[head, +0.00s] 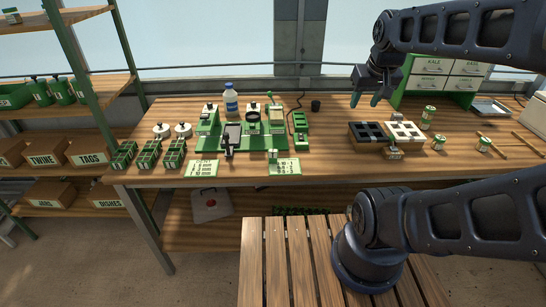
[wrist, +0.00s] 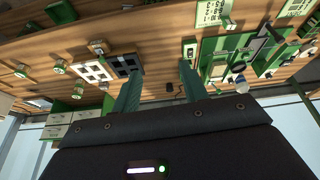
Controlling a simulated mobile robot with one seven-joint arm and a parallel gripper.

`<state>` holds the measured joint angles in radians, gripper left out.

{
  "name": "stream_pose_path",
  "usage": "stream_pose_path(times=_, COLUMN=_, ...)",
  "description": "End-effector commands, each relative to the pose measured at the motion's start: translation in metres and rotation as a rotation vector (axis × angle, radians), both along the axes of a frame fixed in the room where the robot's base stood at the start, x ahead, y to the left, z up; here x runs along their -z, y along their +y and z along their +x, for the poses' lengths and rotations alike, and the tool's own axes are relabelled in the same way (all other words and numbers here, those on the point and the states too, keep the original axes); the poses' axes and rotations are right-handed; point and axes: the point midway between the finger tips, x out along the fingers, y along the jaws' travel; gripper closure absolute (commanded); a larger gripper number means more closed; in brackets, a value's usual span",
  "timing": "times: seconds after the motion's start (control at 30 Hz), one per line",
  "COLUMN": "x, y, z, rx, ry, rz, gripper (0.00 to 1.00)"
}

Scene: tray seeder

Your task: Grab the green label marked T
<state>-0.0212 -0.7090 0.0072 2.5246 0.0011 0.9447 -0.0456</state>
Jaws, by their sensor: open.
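I cannot make out a green label marked T; lettering on the small pieces is too small to read. Several green-and-white pieces could carry it, such as the small tag block (head: 393,154) in front of the seed trays and the small block (head: 272,154) by the cards. My gripper (head: 366,99) is open and empty, above the back of the bench, near the dark tray (head: 368,133). In the wrist view its two green fingers (wrist: 161,68) stand apart with only bench between them.
The wooden bench (head: 330,170) holds a green seeder machine (head: 240,125), a white tray (head: 404,131), green pots (head: 149,154), a bottle (head: 231,100) and two printed cards (head: 203,169). A green drawer cabinet (head: 434,83) stands at back right. Shelves (head: 75,90) are at left.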

Motion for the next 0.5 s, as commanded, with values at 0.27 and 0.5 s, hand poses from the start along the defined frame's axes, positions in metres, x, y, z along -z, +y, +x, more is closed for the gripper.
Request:
stream_pose_path(times=0.27, x=0.021, y=0.035, z=0.051, rx=-0.262, ry=0.08, rz=-0.07, gripper=0.56)
stream_pose_path(times=0.5, x=0.05, y=0.075, z=0.091, rx=-0.5, ry=0.142, rz=-0.126, gripper=0.56)
